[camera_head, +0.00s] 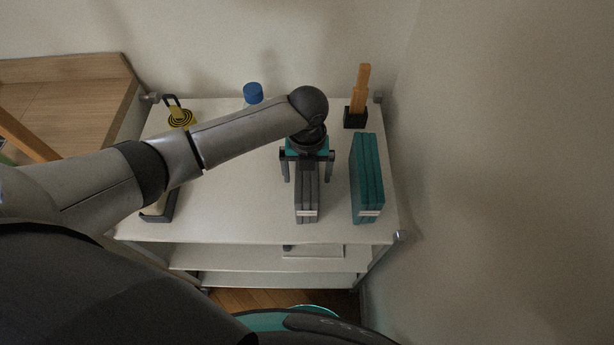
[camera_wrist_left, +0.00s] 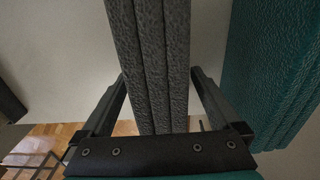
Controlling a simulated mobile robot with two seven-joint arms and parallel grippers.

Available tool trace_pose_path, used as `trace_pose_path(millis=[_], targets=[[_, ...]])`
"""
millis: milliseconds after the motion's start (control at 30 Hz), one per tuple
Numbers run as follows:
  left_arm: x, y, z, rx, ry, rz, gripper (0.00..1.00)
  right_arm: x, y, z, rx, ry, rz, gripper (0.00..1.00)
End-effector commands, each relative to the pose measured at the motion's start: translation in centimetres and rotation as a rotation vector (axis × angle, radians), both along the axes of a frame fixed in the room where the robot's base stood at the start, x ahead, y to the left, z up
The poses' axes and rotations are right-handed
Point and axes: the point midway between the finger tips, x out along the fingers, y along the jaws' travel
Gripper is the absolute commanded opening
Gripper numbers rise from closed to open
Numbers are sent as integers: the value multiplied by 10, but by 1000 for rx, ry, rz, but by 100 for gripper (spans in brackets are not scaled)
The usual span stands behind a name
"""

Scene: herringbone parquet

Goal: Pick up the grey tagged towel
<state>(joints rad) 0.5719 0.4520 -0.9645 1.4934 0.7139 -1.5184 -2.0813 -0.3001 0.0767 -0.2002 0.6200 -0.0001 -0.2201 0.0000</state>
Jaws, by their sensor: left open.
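The grey tagged towel (camera_head: 306,198) is folded and stands on the white shelf top, with a pale tag low on its near end. In the left wrist view the grey towel (camera_wrist_left: 150,60) runs between the two fingers. My left gripper (camera_head: 307,180) is open above the towel, one finger on each side of it. In the left wrist view the left gripper's fingers (camera_wrist_left: 158,80) show a gap on both sides of the towel. Part of the towel's far end is hidden under the gripper. My right gripper is not in view.
A teal folded towel (camera_head: 367,180) with a tag stands to the right, also seen in the left wrist view (camera_wrist_left: 275,70). A block with wooden handles (camera_head: 355,117), a blue-capped item (camera_head: 253,93) and a black-yellow item (camera_head: 181,117) stand behind.

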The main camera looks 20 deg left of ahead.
Motion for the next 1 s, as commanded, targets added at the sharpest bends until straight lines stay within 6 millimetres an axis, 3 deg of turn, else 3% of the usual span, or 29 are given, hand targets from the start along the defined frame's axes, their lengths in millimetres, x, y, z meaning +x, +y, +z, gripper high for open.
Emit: trace_pose_path(millis=[267, 1000], targets=[[0, 0, -5, 1, 0, 0, 98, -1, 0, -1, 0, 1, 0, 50], [0, 1, -4, 1, -1, 1, 15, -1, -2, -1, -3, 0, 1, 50]])
